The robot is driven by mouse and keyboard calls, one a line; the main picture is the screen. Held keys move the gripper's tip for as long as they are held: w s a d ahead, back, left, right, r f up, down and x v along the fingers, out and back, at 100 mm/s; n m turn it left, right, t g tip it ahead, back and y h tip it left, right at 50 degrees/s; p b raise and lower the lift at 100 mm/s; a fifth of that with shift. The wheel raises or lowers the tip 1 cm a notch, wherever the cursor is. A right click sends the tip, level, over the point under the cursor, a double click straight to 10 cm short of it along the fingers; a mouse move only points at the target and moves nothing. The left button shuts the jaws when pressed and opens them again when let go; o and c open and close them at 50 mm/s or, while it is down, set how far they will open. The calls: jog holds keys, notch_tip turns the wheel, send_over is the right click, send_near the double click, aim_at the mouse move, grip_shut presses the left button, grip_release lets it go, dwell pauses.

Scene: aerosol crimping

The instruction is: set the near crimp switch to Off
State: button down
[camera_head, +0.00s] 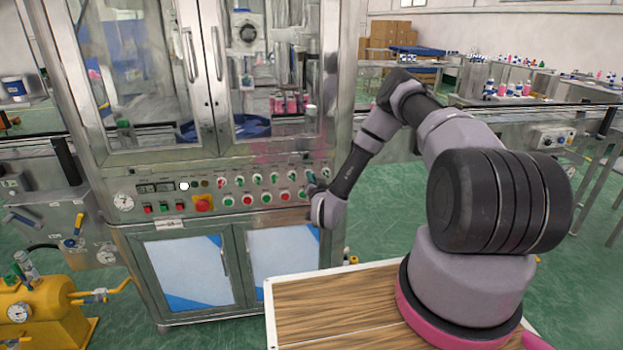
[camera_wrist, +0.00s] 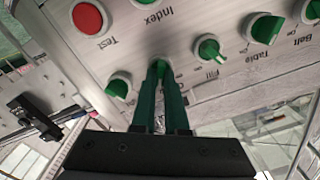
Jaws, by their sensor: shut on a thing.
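The control panel (camera_head: 160,190) on the front of the machine carries rows of switches and buttons. My gripper (camera_head: 313,188) is at the right end of the upper switch row. In the wrist view, the two dark green fingers of my gripper (camera_wrist: 160,72) are closed around a small green switch knob (camera_wrist: 161,63). The fingers cover most of this knob and its label, so I cannot read its name or setting. A green knob labelled Fill (camera_wrist: 208,48) is to its right, and another green knob (camera_wrist: 118,88) is to its left.
A red Test button (camera_wrist: 88,17) is close to the held knob. Further green knobs for Table (camera_wrist: 264,28) and Belt (camera_wrist: 310,10) are to the right. A red emergency button (camera_head: 203,203) is on the panel's left half. A wooden tabletop (camera_head: 320,310) is in front.

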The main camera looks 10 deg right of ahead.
jog(key=shift+n, duration=0.3)
jog(key=n, duration=1.1)
jog(key=shift+a, duration=0.3)
dwell(0.3)
jog(key=c, duration=0.9)
grip_release()
jog(key=shift+c, duration=0.2)
jog(key=shift+s, duration=0.15)
